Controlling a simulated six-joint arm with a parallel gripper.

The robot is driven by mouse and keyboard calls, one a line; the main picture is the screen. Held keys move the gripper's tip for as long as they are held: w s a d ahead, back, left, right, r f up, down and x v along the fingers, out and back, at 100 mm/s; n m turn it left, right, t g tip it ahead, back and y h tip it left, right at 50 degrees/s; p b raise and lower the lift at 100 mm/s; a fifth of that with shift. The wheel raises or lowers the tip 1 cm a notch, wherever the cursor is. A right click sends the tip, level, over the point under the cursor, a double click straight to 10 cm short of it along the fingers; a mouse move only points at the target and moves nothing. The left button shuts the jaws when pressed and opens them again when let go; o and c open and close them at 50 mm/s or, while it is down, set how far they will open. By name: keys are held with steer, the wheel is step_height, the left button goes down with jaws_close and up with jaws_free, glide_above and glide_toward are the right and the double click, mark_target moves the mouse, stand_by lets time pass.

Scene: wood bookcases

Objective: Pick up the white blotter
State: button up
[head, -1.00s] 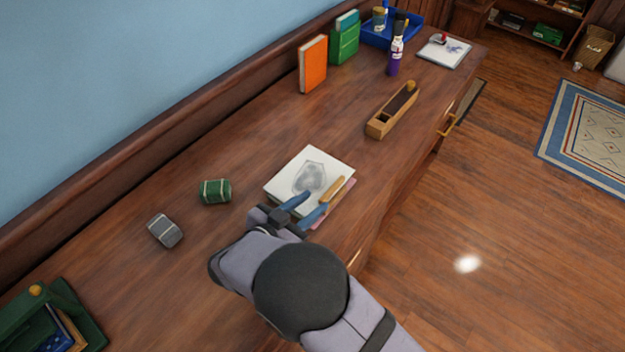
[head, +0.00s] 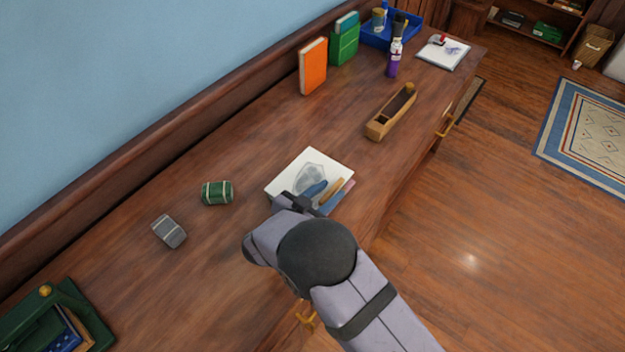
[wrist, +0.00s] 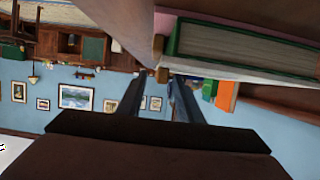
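A white blotter (head: 290,186) with a grey smudge lies on a stack on the desk, near the middle of the head view. A yellow-brown stick (head: 334,188) and a pink edge show at its right side. In the wrist view, which looks upside down, a green-covered book (wrist: 250,46) with pale pages shows close by, with a thin white layer against it. My gripper (head: 322,198) is at the near edge of the blotter. The exact finger height is hard to tell.
A wooden box (head: 391,112), an orange book (head: 313,66) and a purple bottle (head: 395,60) stand farther back. Another white pad (head: 455,60) lies at the far end. The desk's front edge is close on the right.

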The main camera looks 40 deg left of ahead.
jaws_close()
step_height(320, 180, up, 10)
steer(key=b, duration=0.1)
steer(key=shift+b, duration=0.35)
stand_by(0.4)
